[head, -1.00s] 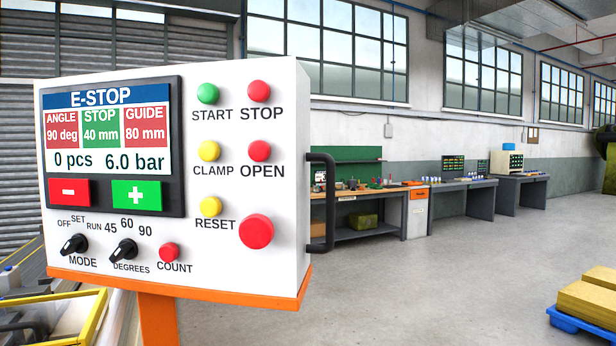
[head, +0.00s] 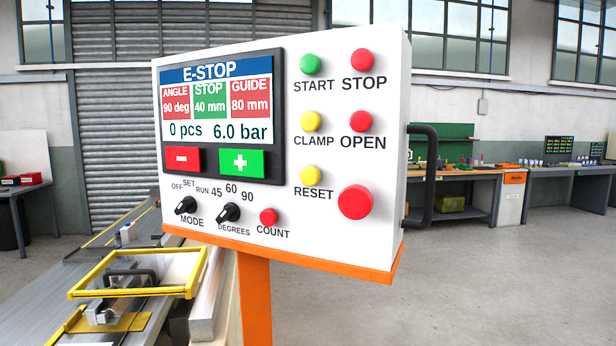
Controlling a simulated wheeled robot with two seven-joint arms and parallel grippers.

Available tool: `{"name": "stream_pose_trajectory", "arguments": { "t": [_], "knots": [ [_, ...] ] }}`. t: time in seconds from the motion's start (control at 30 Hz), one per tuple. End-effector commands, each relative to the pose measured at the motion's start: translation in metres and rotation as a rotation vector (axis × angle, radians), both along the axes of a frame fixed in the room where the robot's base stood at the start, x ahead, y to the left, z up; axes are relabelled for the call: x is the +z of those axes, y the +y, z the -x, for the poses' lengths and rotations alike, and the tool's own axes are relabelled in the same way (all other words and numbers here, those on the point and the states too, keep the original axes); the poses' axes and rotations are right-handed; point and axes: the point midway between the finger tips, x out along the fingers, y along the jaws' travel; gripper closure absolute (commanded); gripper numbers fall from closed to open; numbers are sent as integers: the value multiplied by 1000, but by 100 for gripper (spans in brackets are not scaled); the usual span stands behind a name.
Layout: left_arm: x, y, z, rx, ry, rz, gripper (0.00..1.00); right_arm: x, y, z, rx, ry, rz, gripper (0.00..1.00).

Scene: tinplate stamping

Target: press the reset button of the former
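The former's control panel (head: 295,215) is a white box on an orange post in the middle of the head view. Its yellow RESET button (head: 311,175) sits below the yellow CLAMP button (head: 311,122), above its RESET label. A large red mushroom button (head: 355,202) is to its lower right. The screen (head: 216,105) reads E-STOP, angle 90 deg, stop 40 mm, guide 80 mm, 0 pcs, 6.0 bar. Neither of my grippers is in view.
The former's bed with a yellow-framed guard (head: 140,290) lies at lower left, behind the panel. A black handle (head: 430,175) sticks out from the panel's right side. Workbenches (head: 470,195) stand along the back wall. The floor at right is clear.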

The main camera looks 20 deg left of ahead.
Motion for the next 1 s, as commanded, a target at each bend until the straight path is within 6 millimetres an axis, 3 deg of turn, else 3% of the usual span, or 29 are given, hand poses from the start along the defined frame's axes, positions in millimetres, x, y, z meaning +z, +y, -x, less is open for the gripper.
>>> {"name": "stream_pose_trajectory", "arguments": {
  "t": [0.07,0.53,1.0],
  "knots": [
    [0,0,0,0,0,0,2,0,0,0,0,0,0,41],
    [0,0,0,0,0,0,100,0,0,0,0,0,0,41],
    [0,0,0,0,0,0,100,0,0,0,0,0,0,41]
  ]
}}
